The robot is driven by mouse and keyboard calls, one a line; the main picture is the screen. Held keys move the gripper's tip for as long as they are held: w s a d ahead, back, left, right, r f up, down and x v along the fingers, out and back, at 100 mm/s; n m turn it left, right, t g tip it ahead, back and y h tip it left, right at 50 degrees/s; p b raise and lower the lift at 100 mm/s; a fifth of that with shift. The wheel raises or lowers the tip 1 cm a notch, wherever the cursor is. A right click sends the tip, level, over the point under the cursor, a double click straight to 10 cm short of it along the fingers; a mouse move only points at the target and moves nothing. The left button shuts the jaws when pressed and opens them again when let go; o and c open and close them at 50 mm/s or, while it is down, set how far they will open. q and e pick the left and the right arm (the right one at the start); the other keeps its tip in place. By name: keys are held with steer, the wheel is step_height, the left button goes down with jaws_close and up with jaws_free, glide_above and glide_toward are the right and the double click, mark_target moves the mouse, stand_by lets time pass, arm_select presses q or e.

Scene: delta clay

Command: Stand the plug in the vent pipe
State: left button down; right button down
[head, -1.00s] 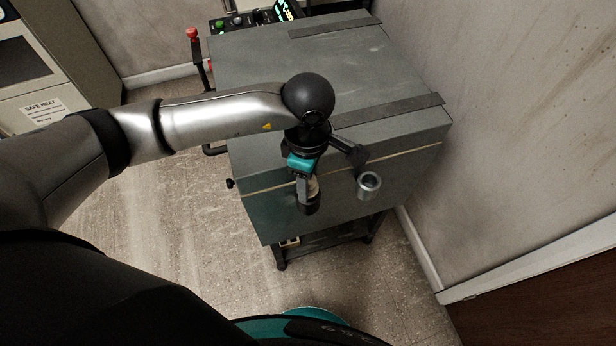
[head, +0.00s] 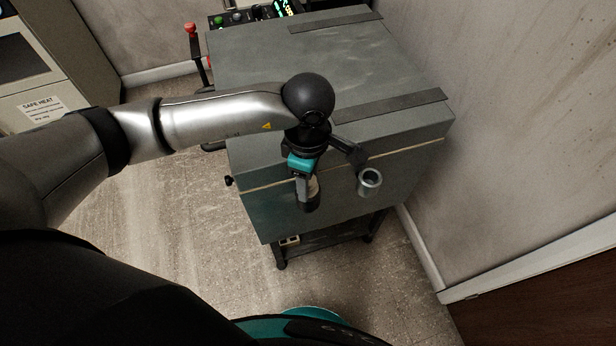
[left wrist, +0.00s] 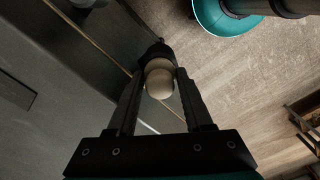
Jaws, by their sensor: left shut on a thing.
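My left gripper (head: 309,198) is shut on the plug, in front of the kiln-like grey box. The plug (left wrist: 158,80) shows in the left wrist view as a pale, rounded piece between the two fingertips. In the head view the fingers hide most of the plug (head: 313,184). The vent pipe (head: 369,181) is a short grey metal tube with an open top at the front of the box, to the right of my left gripper and apart from it. Part of a round pale thing at the top edge of the left wrist view may be the pipe; I cannot tell. My right gripper is not in view.
The large grey box (head: 300,62) stands on a dark stand, with dark strips on its lid. A control panel with coloured buttons (head: 248,17) sits behind it. A wall (head: 520,130) closes off the right side. Bare floor (head: 190,225) lies at the left front.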

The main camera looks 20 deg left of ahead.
arm_select(q)
steer(key=shift+f, duration=0.1)
steer(key=shift+c, duration=1.1)
jaws_free()
steer(key=shift+r+p, duration=2.8)
steer(key=shift+r, duration=1.25)
